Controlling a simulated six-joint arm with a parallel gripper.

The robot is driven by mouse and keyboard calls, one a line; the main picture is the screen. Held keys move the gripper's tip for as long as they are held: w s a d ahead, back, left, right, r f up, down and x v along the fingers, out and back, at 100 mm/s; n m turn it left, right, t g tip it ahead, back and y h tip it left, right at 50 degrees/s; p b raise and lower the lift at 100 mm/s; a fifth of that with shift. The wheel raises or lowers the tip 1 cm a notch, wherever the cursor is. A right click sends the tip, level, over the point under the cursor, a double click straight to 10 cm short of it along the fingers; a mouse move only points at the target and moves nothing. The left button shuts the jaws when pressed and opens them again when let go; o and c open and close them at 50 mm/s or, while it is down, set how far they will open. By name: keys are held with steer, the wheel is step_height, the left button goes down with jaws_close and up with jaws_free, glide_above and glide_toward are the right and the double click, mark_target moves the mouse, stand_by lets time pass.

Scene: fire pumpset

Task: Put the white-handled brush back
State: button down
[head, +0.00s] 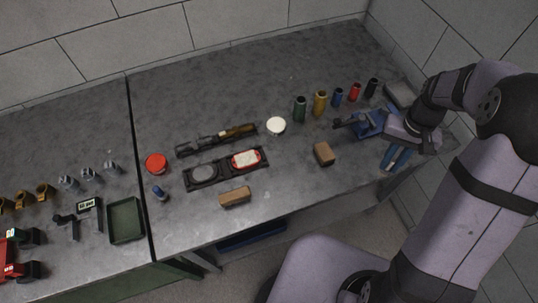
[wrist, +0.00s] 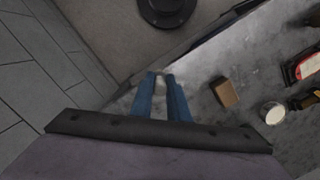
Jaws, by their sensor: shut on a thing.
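My gripper (head: 386,167) is at the right end of the bench, its two blue fingers slanting down near the front edge. In the wrist view the fingertips (wrist: 161,73) are close together with a small pale sliver between them. It fits the white handle of the brush, but most of the brush is hidden and I cannot make out its bristles or tilt. A blue fixture with dark parts (head: 369,124) stands just behind and left of the gripper, partly covered by my wrist. I cannot tell whether it is the brush's place.
Several coloured cylinders (head: 320,103) stand in a row behind. A white round lid (head: 276,126) and a black tray with a red-rimmed piece (head: 246,159) are mid-bench. Bare bench lies between the blocks.

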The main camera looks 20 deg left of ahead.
steer(key=s+a+r+n+h+b, duration=0.15)
steer(key=a+n, duration=0.55)
steer(key=a, duration=0.7)
steer(key=s+a+r+n+b, duration=0.1)
steer(key=a+n+b, duration=0.35)
steer(key=a, duration=0.95)
steer(key=shift+n+t, duration=0.4)
steer(key=shift+n, duration=0.35)
steer(key=shift+w+d+f+p, duration=0.1)
steer(key=shift+f+p, duration=1)
steer(key=shift+f, duration=1.4)
steer(key=shift+w+d+f+p, duration=0.1)
steer(key=shift+f+p, duration=1)
steer(key=shift+f, duration=1.35)
steer(key=shift+f, duration=0.15)
steer(key=c, duration=1.7)
jaws_free()
steer(key=r+b, duration=0.1)
steer(key=r, duration=0.3)
steer(key=a+r+b, duration=0.1)
steer(key=r, duration=0.3)
steer(key=r+b, duration=0.2)
steer(key=r, duration=0.2)
steer(key=shift+w+a+r, duration=0.1)
steer(key=shift+w+a, duration=0.1)
steer(key=shift+w, duration=0.1)
steer(key=shift+d, duration=0.1)
